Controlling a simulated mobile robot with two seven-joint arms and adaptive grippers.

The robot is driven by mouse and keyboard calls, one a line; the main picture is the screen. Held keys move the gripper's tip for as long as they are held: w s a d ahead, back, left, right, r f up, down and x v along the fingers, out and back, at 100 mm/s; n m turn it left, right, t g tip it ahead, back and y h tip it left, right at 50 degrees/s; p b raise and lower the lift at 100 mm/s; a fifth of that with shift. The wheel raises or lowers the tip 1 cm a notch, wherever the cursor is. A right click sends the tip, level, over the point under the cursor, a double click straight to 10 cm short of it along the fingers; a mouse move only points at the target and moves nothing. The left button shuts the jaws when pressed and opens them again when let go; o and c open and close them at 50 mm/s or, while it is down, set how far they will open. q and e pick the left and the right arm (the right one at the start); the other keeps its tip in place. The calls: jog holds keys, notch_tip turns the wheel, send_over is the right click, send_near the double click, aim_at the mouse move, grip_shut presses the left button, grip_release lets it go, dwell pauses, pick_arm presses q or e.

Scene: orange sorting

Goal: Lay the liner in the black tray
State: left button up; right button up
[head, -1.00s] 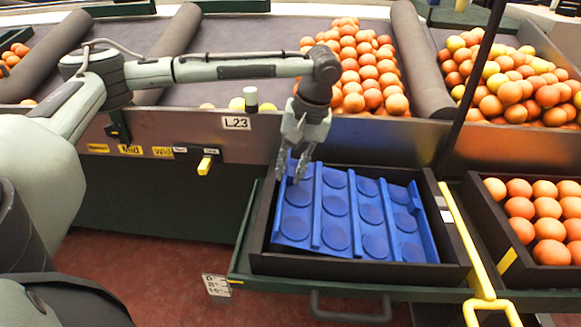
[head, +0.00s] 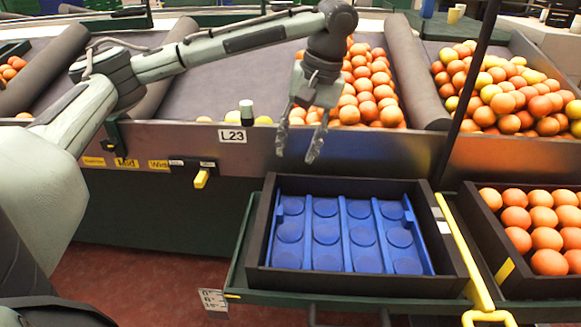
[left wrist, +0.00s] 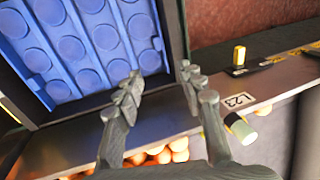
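The blue liner (head: 342,208) with round pockets lies inside the black tray (head: 262,235). It looks flat, within the tray's walls, in the head view. The liner (left wrist: 85,45) also shows at the upper left of the left wrist view, inside the tray's dark wall (left wrist: 70,118). My left gripper (head: 300,150) is open and empty, above and behind the tray's back left corner, apart from the liner. Its two spread fingers (left wrist: 162,100) show in the left wrist view with nothing between them. My right gripper is not in view.
A black tray of oranges (head: 508,262) stands to the right, past a yellow bar (head: 462,245). Oranges (head: 370,88) fill the lane behind my left gripper. An L23 label (head: 232,136) and a yellow lever (head: 201,178) are on the front panel.

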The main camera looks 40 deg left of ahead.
pick_arm(q)
jog(key=v, duration=0.2)
jog(key=shift+d+r, duration=0.1)
jog(key=shift+r, duration=0.25)
dwell(0.4)
